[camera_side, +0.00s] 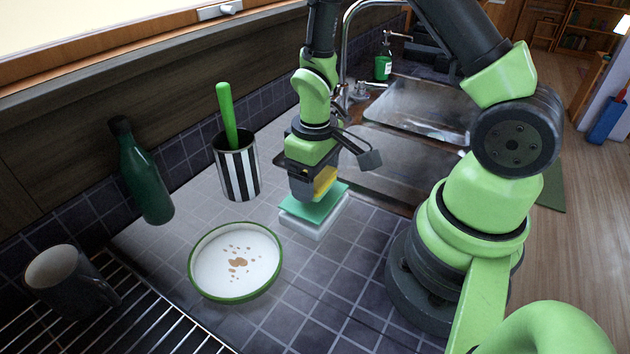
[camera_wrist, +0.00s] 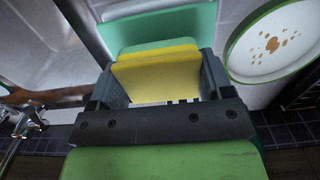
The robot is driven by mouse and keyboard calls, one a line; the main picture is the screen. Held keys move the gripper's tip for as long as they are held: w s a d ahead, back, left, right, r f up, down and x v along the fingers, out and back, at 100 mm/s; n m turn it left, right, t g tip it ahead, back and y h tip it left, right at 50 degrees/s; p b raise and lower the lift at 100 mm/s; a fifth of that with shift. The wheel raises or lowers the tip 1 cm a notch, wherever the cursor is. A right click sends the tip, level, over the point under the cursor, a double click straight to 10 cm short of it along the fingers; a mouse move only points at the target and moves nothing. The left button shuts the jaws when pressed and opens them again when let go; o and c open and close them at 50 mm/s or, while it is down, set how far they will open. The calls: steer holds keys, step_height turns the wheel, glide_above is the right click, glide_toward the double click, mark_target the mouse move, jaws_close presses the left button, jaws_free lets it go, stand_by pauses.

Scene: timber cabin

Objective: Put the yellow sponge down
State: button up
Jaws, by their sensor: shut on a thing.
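The yellow sponge (camera_side: 326,179) is between the jaws of my gripper (camera_side: 312,188), which is shut on it. In the wrist view the sponge (camera_wrist: 157,75) fills the space between the two fingers (camera_wrist: 160,85). It is right over a flat teal-green slab (camera_side: 312,207) with a white block (camera_side: 316,227) under it. The teal slab (camera_wrist: 160,28) also shows beyond the sponge in the wrist view. I cannot tell whether the sponge touches the slab, as the fingers hide part of it.
A white dish with a green rim (camera_side: 235,289) and brown crumbs stands at front left. A striped cup (camera_side: 237,168) with a green handle, a green bottle (camera_side: 145,175) and a dark mug (camera_side: 65,283) stand left. The sink (camera_side: 410,150) lies behind. Tiles right of the dish are clear.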

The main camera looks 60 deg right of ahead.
steer(key=shift+f, duration=0.65)
steer(key=shift+f, duration=0.2)
steer(key=o, duration=0.9)
steer(key=shift+r, duration=0.1)
step_height(320, 180, up, 12)
steer(key=s+a+r+m+t+y, duration=0.1)
steer(key=s+a+r+m+t, duration=0.1)
steer(key=s+r, duration=0.3)
steer(key=s+a+r+m+t+y, duration=0.1)
steer(key=s+a+r+m+t, duration=0.1)
steer(key=s+r+t, duration=0.3)
step_height(320, 180, up, 4)
steer(key=shift+a, duration=0.65)
